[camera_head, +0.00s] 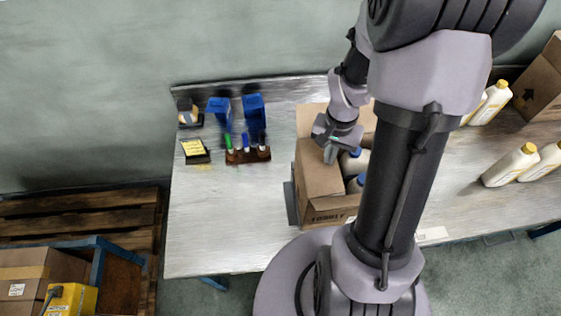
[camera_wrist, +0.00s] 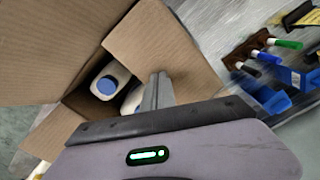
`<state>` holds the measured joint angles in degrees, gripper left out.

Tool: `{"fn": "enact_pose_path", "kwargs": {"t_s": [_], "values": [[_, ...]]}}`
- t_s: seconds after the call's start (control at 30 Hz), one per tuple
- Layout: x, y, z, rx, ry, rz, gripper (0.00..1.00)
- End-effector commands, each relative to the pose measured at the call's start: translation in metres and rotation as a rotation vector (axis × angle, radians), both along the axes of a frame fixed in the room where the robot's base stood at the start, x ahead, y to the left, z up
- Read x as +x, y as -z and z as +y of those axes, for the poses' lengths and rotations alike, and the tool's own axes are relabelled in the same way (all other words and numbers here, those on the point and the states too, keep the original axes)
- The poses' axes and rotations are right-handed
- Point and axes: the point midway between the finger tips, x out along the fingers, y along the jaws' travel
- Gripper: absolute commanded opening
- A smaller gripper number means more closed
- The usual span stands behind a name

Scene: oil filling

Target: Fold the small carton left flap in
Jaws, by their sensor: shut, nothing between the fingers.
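The small brown carton (camera_head: 333,208) stands open on the table, partly hidden behind my arm. Its left flap (camera_head: 319,175) runs along the left side of the opening in the head view. In the wrist view this flap (camera_wrist: 160,48) is at upper centre and appears to lean over part of the opening. My gripper (camera_head: 331,153) is shut and empty, low over the opening beside this flap. In the wrist view its fingers (camera_wrist: 157,92) overlap the flap's edge; I cannot tell whether they touch it. White bottles with blue caps (camera_wrist: 107,85) stand inside the carton.
Another carton flap (camera_wrist: 50,40) spreads out at upper left in the wrist view. Yellow-capped bottles (camera_head: 510,165) stand right. The table's front left is clear.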

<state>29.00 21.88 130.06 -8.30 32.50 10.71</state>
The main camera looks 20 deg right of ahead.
Motion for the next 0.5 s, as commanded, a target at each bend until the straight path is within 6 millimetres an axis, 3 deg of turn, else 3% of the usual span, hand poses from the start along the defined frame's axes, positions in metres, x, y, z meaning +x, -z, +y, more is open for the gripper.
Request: {"fn": "enact_pose_path", "kwargs": {"t_s": [0.27, 0.5], "values": [[0.0, 0.016, 0.0, 0.0, 0.0, 0.0, 0.0], [0.0, 0.012, 0.0, 0.0, 0.0, 0.0, 0.0]]}}
